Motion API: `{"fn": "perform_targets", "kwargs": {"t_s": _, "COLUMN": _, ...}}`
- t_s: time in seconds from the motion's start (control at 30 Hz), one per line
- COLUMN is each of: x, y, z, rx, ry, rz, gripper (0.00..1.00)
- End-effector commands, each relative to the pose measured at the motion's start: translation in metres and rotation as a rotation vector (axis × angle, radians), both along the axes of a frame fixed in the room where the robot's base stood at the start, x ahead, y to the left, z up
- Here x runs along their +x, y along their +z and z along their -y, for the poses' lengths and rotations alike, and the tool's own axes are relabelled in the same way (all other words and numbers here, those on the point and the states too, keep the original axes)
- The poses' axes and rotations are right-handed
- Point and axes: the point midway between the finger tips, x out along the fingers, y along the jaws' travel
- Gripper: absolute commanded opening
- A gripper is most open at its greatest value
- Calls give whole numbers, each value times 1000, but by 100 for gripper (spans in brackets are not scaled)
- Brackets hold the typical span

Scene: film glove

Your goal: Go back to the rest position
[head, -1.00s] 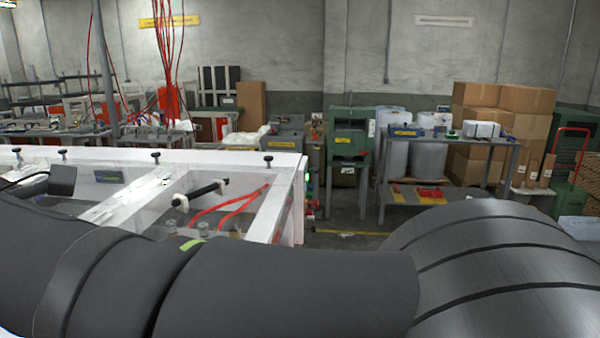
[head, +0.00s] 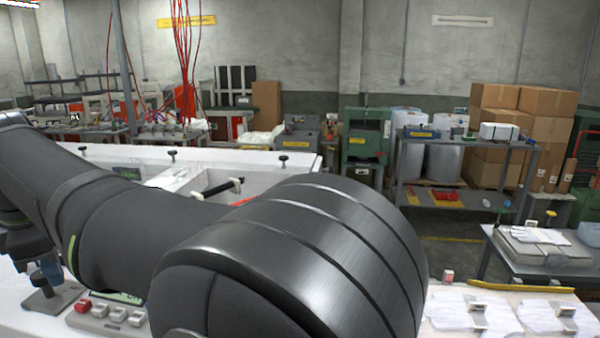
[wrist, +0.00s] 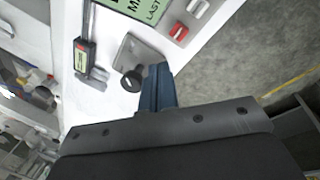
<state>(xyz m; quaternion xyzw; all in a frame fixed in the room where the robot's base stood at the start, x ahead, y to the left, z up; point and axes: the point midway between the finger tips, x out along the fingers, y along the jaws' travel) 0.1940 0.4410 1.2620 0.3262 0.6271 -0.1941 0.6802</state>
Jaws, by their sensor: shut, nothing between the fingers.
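My gripper (wrist: 157,85) shows in the wrist view as dark blue fingers closed together, with nothing between them. It hangs over the edge of a white machine top, close to a black knob (wrist: 132,80) on a grey plate (wrist: 142,55). In the head view my dark arm crosses from the left to the middle and hides much of the white machine (head: 230,158).
A control box with red and grey buttons (head: 108,313) sits at the lower left. White gloves (head: 545,316) lie in stacks at the lower right. A grey table (head: 540,262) with more gloves stands beyond them. Open floor (head: 450,255) lies behind.

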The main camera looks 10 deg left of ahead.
Motion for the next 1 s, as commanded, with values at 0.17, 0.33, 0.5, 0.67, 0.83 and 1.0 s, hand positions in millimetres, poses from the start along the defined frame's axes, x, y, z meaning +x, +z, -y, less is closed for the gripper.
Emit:
{"fn": "perform_targets", "kwargs": {"t_s": 0.17, "x": 5, "y": -6, "z": -18, "rx": 43, "ry": -12, "rz": -116, "gripper": 0}}
{"fn": "perform_targets", "kwargs": {"t_s": 0.33, "x": 9, "y": -9, "z": -34, "rx": 94, "ry": -22, "rz": -223, "gripper": 0}}
{"fn": "perform_targets", "kwargs": {"t_s": 0.5, "x": 14, "y": -9, "z": -48, "rx": 143, "ry": -32, "rz": -315, "gripper": 0}}
{"fn": "perform_targets", "kwargs": {"t_s": 0.67, "x": 18, "y": -8, "z": -57, "rx": 175, "ry": -37, "rz": -369, "gripper": 0}}
{"fn": "perform_targets", "kwargs": {"t_s": 0.83, "x": 20, "y": -7, "z": -60, "rx": 191, "ry": -39, "rz": -391, "gripper": 0}}
{"fn": "perform_targets", "kwargs": {"t_s": 1.0, "x": 20, "y": -7, "z": -61, "rx": 192, "ry": -39, "rz": -393, "gripper": 0}}
